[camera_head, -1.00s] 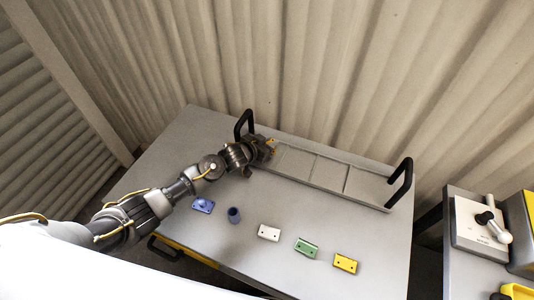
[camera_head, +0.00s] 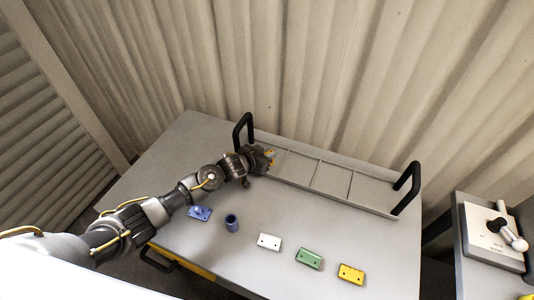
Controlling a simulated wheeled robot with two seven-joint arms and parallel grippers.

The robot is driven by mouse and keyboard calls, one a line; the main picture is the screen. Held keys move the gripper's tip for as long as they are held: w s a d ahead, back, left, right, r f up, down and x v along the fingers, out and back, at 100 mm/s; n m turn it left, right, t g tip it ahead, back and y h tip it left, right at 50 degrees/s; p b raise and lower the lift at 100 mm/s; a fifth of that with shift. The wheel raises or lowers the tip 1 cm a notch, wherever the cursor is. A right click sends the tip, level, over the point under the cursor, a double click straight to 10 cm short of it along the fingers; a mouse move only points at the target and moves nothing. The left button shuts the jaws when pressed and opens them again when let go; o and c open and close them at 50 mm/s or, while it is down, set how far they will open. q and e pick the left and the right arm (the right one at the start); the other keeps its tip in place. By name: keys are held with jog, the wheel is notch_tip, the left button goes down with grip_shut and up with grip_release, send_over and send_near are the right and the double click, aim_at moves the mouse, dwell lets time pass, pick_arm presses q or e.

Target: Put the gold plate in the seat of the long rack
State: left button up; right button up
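A long grey rack (camera_head: 334,180) with a black handle at each end lies along the back of the table. Thin bars divide it into several seats. My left gripper (camera_head: 270,157) is at the rack's left end, over the leftmost part. A small gold-coloured bit (camera_head: 270,153) shows at its fingertips. The fingers hide most of it, and I cannot tell whether it is a held plate. A gold-yellow plate (camera_head: 351,274) with small dark holes lies flat at the table's front right, well apart from the gripper. My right gripper is not in view.
On the grey table (camera_head: 180,150) lie a blue plate (camera_head: 200,213), a white plate (camera_head: 269,242) and a green plate (camera_head: 309,258). A side stand at right bears a lever box (camera_head: 490,238). The table's back left is clear.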

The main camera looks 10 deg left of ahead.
pick_arm(q)
jog(key=o, duration=0.4)
jog(key=shift+r, duration=0.2)
jog(key=shift+s+a, duration=0.2)
jog(key=shift+s, duration=0.15)
jog(key=v, duration=1.1)
jog(key=shift+r, duration=0.2)
